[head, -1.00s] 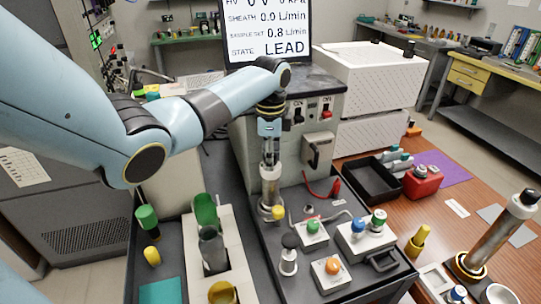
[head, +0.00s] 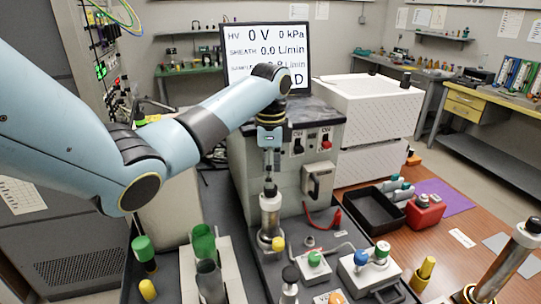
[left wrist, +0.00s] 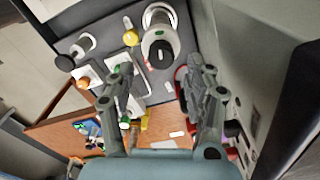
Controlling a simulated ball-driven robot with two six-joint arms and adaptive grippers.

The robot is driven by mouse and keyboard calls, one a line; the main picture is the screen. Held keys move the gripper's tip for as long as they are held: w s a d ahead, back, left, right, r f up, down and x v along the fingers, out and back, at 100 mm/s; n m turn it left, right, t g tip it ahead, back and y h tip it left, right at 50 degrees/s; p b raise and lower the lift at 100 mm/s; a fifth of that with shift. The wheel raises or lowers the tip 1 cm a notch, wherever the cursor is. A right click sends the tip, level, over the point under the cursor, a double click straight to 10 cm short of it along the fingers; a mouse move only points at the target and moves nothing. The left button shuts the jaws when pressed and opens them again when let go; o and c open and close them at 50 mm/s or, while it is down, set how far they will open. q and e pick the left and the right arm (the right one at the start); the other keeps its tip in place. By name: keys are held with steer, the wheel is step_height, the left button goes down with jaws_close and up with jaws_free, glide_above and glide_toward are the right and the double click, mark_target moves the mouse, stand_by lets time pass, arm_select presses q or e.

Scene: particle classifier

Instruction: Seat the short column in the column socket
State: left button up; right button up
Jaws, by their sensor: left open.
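The short column (head: 270,215), a metallic cylinder with a black knob on top, stands upright in front of the grey machine. Its foot is at the column socket (head: 265,242) on the dark bench; whether it is fully down cannot be told. In the left wrist view the column (left wrist: 158,36) shows from above, with its dark knob near the top middle. My left gripper (head: 271,172) points down just above the knob. Its fingers (left wrist: 163,72) are spread apart in the left wrist view, with nothing between them. My right gripper is out of view.
A longer metal column (head: 503,264) stands at the lower right. The grey machine (head: 305,150) stands close behind my gripper. A black tray (head: 374,222) is farther right.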

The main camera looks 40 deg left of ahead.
arm_select(q)
step_height(320, 180, up, 7)
steer(key=b, duration=0.1)
stand_by(0.7)
